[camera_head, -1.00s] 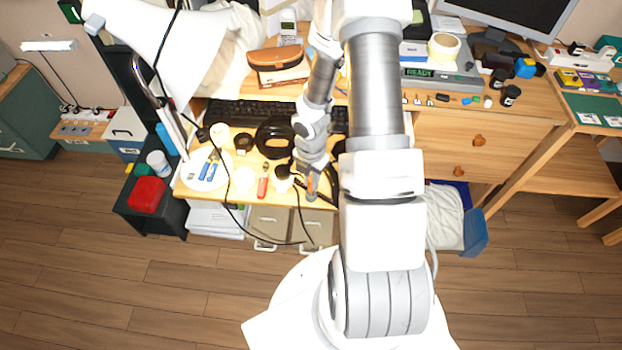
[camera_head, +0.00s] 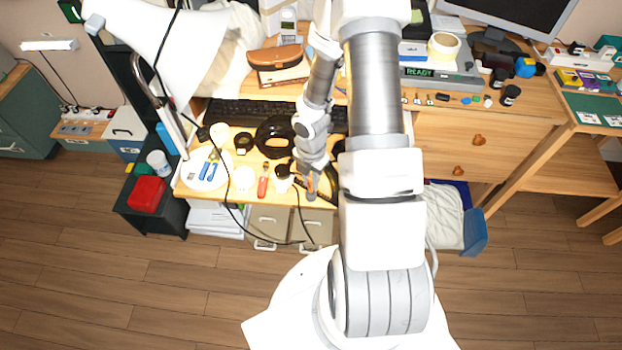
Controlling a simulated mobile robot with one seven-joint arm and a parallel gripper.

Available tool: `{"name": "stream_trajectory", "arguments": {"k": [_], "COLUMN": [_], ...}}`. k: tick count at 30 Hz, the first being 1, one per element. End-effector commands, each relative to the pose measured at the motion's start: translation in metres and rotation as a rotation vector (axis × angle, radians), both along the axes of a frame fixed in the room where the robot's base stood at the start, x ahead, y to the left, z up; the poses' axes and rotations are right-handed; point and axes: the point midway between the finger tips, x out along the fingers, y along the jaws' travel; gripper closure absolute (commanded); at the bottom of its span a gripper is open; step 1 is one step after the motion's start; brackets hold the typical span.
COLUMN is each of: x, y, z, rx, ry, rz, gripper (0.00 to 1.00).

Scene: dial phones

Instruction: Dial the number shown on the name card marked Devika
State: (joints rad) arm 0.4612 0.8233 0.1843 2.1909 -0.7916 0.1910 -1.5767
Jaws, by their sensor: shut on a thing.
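My gripper (camera_head: 310,182) points down over the front edge of the wooden desk. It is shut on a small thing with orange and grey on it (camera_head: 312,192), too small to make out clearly. A pale handset-like device with a small screen (camera_head: 289,20) stands at the back of the desk, far from my gripper. A grey device with a green READY display (camera_head: 420,73) stands right of my arm; I cannot tell if it is a phone. No card marked Devika is legible. My arm hides part of the desk.
A black keyboard (camera_head: 245,112) lies behind my gripper. A white round plate with blue-handled tools (camera_head: 196,184), a red-handled tool (camera_head: 263,187) and a black ring-shaped thing (camera_head: 274,138) are to its left. A white lamp (camera_head: 165,40) and dark cable overhang the left side.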

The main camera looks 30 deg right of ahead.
Motion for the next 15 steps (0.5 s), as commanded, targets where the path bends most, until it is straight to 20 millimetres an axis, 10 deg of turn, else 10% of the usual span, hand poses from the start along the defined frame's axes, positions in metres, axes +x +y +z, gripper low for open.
{"name": "stream_trajectory", "arguments": {"k": [15], "x": [0.0], "y": [0.0], "z": [-0.014], "rx": [0.0], "ry": [0.0], "rz": [-0.001], "gripper": [1.0]}}
